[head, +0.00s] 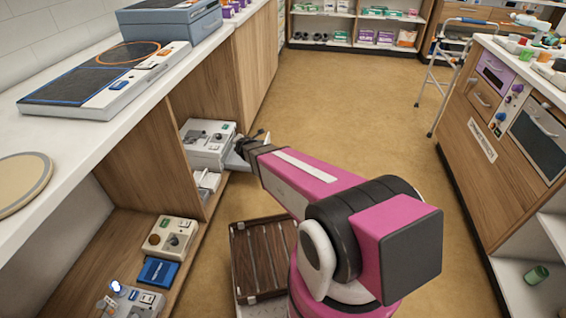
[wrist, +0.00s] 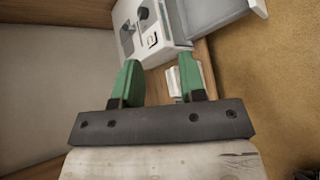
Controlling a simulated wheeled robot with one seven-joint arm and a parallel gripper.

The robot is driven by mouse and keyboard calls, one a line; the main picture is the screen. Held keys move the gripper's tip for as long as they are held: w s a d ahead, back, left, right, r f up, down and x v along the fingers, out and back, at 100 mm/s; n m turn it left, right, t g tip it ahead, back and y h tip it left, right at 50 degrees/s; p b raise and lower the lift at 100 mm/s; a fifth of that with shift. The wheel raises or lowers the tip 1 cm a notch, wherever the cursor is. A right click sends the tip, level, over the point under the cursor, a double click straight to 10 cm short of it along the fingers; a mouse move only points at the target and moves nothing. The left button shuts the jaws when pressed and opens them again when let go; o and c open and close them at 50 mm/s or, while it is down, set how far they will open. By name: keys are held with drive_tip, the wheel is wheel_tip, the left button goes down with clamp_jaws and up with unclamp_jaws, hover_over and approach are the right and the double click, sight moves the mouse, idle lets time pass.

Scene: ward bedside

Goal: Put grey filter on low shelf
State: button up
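I cannot pick out the grey filter with certainty. A small pale grey-white piece (head: 206,183) lies on the low shelf beside the light grey machine (head: 208,140). The piece also shows in the wrist view (wrist: 174,82), partly hidden by the right finger. The machine (wrist: 150,30) stands beyond the fingers, with a grey drawer-like part sticking out at its right. My gripper (wrist: 158,74) has two green fingers well apart, with nothing held between them. In the head view my arm reaches to the machine's right side. The fingertips are hard to make out there.
The low shelf (head: 92,240) under the left counter holds a beige device (head: 170,236), a blue box (head: 158,271) and a white device. An upright wooden panel (head: 165,150) divides it. A dark slatted crate (head: 262,258) stands beside my base. The floor (head: 350,110) beyond is clear.

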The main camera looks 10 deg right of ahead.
drive_tip(key=s+d+r+m+g+h, duration=0.2)
drive_tip(key=s+d+r+m+h, duration=0.3)
drive_tip(key=d+m, duration=0.45)
drive_tip(key=s+d+r+m+g+y, duration=0.2)
drive_tip(key=s+m+g, duration=0.3)
drive_tip(key=s+m, duration=0.3)
drive_tip(key=s+d+r+m+g+y, duration=0.2)
drive_tip(key=s+m+g, duration=0.3)
drive_tip(key=s, duration=0.9)
drive_tip(key=m, duration=0.3)
drive_tip(key=shift+s+d, duration=0.25)
drive_tip(key=shift+d, duration=0.1)
